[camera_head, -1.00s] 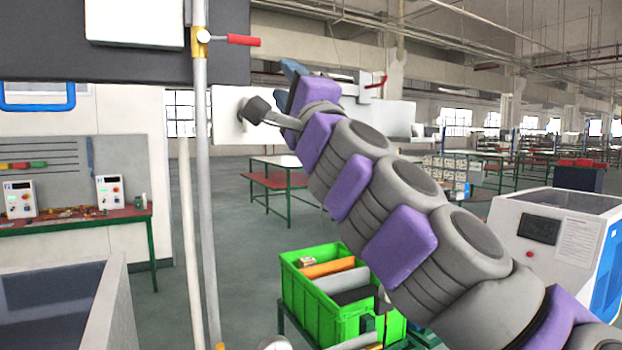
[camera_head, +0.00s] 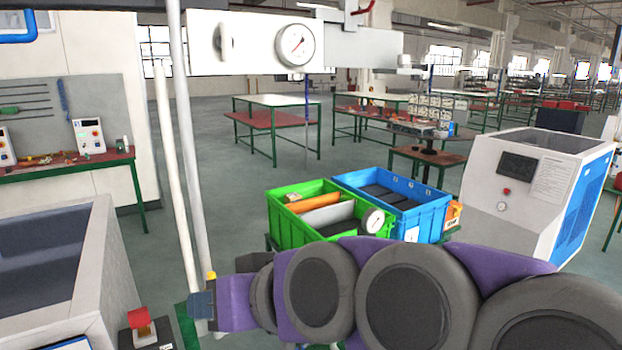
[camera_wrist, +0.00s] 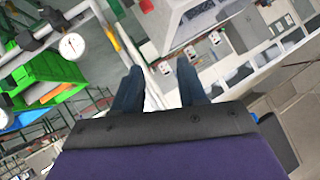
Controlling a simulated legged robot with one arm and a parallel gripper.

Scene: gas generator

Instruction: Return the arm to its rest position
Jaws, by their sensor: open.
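My purple and grey arm reaches across the lower right of the head view, low and nearly level, pointing left. My gripper (camera_head: 200,306) is at its left end, close to the foot of the light vertical pipes (camera_head: 190,180). In the wrist view my gripper (camera_wrist: 158,82) shows two dark fingers spread apart with nothing between them. Whether a finger touches a pipe cannot be told.
A green crate (camera_head: 290,238) and a blue crate (camera_head: 425,222) stand behind my arm. A white machine (camera_head: 530,190) is at the right. A gauge (camera_head: 296,45) hangs on the panel above.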

